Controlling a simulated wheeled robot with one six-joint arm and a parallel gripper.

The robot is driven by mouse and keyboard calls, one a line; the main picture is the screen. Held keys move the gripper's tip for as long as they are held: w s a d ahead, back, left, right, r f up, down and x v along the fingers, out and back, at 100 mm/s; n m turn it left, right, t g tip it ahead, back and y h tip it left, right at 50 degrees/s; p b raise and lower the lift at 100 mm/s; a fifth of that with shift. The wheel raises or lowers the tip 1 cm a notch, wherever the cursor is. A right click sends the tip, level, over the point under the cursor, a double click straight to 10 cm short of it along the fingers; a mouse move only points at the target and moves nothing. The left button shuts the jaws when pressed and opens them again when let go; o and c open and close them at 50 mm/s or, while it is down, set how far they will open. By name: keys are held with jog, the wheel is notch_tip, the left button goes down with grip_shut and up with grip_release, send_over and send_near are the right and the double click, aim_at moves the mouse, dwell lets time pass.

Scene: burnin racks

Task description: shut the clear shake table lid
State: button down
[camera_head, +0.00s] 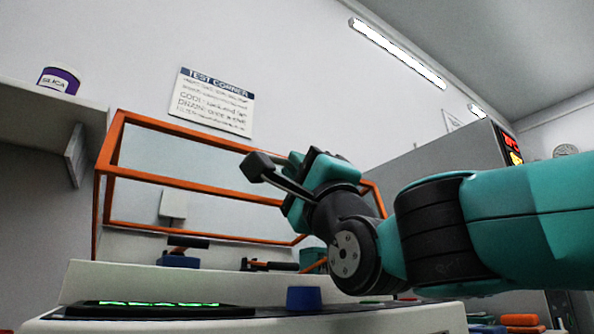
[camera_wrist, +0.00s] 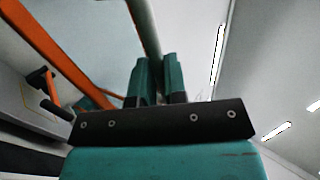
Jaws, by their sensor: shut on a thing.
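The clear shake table lid (camera_head: 152,178) has an orange frame and stands raised and tilted above the pale shake table (camera_head: 240,322). In the wrist view its orange edge (camera_wrist: 50,50) runs down the left side. My gripper (camera_head: 299,187) is at the lid's front right, with its teal fingers closed around the lid's dark handle bar (camera_head: 285,182). In the wrist view my gripper (camera_wrist: 158,78) has the bar (camera_wrist: 146,30) between its fingers. My arm hides part of the lid's right side.
Black-handled clamps with blue parts (camera_head: 178,260) show under the lid. A blue knob (camera_head: 303,298) and a green-lit display (camera_head: 160,304) are at the table's front. A shelf (camera_head: 45,112) with a silica tub (camera_head: 58,80) is at left. A grey cabinet (camera_head: 440,160) stands behind my arm.

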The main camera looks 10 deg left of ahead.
jog(key=shift+w+f, duration=0.1)
jog(key=shift+f, duration=0.1)
jog(key=c, duration=1.2)
grip_release()
jog(key=shift+a, duration=0.1)
jog(key=shift+o, duration=0.2)
